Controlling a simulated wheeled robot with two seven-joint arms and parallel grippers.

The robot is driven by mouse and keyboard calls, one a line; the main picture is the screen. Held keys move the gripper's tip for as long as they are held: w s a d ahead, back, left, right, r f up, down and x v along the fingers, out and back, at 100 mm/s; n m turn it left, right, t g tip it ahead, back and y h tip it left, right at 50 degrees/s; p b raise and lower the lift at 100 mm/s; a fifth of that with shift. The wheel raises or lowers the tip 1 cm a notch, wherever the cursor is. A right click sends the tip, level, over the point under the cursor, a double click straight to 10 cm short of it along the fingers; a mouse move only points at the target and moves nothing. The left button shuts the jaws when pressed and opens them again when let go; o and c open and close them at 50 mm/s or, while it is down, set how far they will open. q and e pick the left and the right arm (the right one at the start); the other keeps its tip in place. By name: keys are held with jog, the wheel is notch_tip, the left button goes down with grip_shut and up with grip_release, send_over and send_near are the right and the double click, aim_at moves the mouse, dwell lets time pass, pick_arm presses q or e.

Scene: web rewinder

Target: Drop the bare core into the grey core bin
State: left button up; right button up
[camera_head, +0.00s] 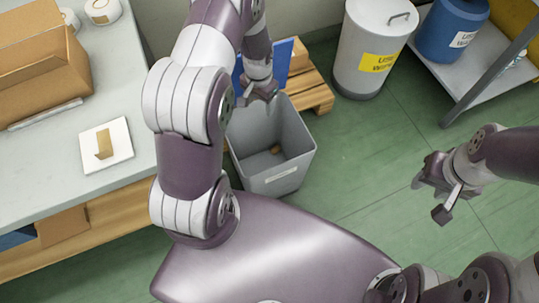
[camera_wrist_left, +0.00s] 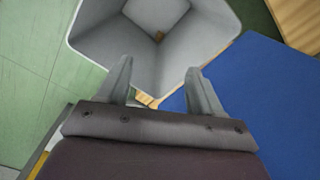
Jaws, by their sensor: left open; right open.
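The grey core bin (camera_head: 272,182) stands on the green floor beside the table, and its open mouth also shows in the left wrist view (camera_wrist_left: 95,42). A small brown piece (camera_head: 275,150) lies on the bin's floor, and it also shows in the left wrist view (camera_wrist_left: 158,37). It may be the bare core, but it is too small to tell. My left gripper (camera_head: 262,94) is over the bin's back rim. In the left wrist view its fingers (camera_wrist_left: 160,66) are spread with nothing between them. My right gripper (camera_head: 437,195) is open and empty, well right of the bin.
The table (camera_head: 55,135) at left holds a cardboard box (camera_head: 45,75), white rolls (camera_head: 102,10) and a white pad with a tan strip (camera_head: 119,139). Behind the bin are a blue panel (camera_head: 281,53) and a wooden pallet (camera_head: 312,92). A white can (camera_head: 367,35) stands right of these.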

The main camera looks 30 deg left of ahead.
pick_arm(q)
notch_tip(320, 180, up, 5)
jog(key=shift+r+p, duration=0.1)
jog(key=shift+p, duration=0.2)
